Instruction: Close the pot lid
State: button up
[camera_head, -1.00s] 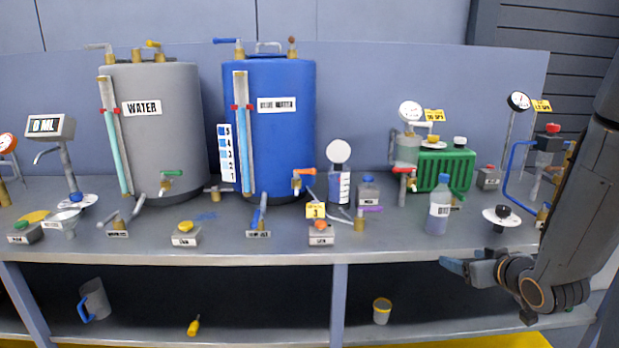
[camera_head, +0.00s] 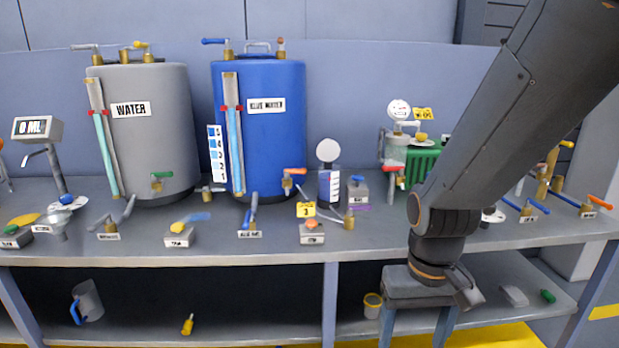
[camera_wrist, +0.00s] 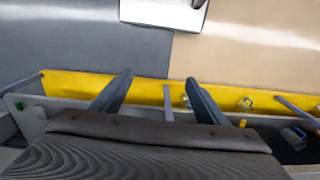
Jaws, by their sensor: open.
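A small graduated pot (camera_head: 330,187) stands on the bench right of the blue tank. A plain white disc (camera_head: 328,150) stands upright above it; it looks like a raised lid, though I cannot tell for certain. My gripper (camera_head: 416,333) points down in front of the bench's front edge, to the right of and below the pot. Its two fingers are spread and empty, as the wrist view also shows (camera_wrist: 161,92). Neither finger touches the pot or disc. The pot is not recognisable in the wrist view.
A grey water tank (camera_head: 145,150) and a blue tank (camera_head: 275,145) stand at the left and middle. My arm hides part of the right side. The lower shelf holds a jug (camera_head: 89,300).

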aim_at(328, 150)
jog(key=u, duration=0.5)
jog(key=i, duration=0.7)
jog(key=z, duration=0.15)
